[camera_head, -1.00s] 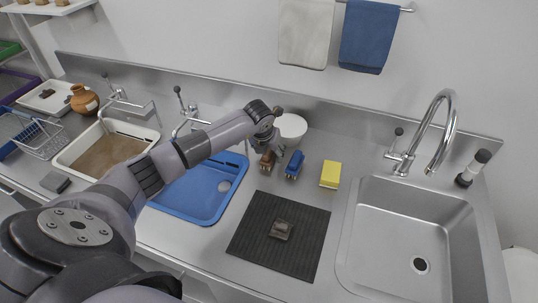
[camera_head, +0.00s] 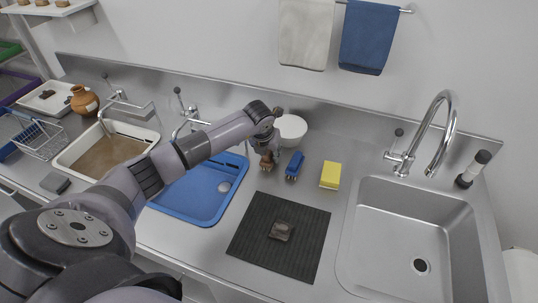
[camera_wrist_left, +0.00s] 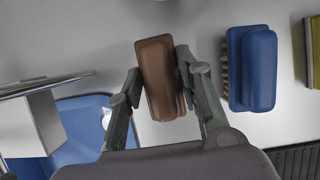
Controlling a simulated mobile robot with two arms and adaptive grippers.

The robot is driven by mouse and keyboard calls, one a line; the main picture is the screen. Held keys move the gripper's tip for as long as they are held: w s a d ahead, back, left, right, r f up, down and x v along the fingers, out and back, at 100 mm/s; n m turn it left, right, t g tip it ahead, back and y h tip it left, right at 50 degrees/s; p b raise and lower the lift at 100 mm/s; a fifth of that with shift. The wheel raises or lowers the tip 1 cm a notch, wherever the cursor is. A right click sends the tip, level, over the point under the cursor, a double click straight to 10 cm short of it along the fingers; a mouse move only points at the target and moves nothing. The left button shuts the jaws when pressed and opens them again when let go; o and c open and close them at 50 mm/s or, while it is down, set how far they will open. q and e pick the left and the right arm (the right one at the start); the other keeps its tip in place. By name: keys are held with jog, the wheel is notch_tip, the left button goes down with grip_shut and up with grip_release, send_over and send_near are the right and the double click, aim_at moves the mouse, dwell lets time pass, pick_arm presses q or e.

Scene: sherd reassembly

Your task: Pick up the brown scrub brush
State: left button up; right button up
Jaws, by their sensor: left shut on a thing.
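The brown scrub brush (camera_wrist_left: 160,78) is between the fingers of my left gripper (camera_wrist_left: 160,88) in the left wrist view, with a finger against each side. In the head view the brush (camera_head: 266,161) shows just under my left gripper (camera_head: 272,146), beside the blue brush. I cannot tell whether it touches the counter. My left gripper is shut on it. My right gripper is not in view.
A blue brush (camera_head: 295,164) stands close to the right, then a yellow sponge (camera_head: 330,174). A white bowl (camera_head: 291,128) is behind. The blue basin (camera_head: 190,205) lies left, and a black ribbed mat (camera_head: 305,250) with a dark sherd (camera_head: 281,231) lies in front.

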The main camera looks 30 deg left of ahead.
pick_arm(q)
jog(key=shift+r, duration=0.1)
notch_tip(320, 180, up, 20)
jog(key=b, duration=0.4)
jog(key=o, duration=0.6)
jog(key=c, duration=0.4)
jog(key=shift+c, duration=0.2)
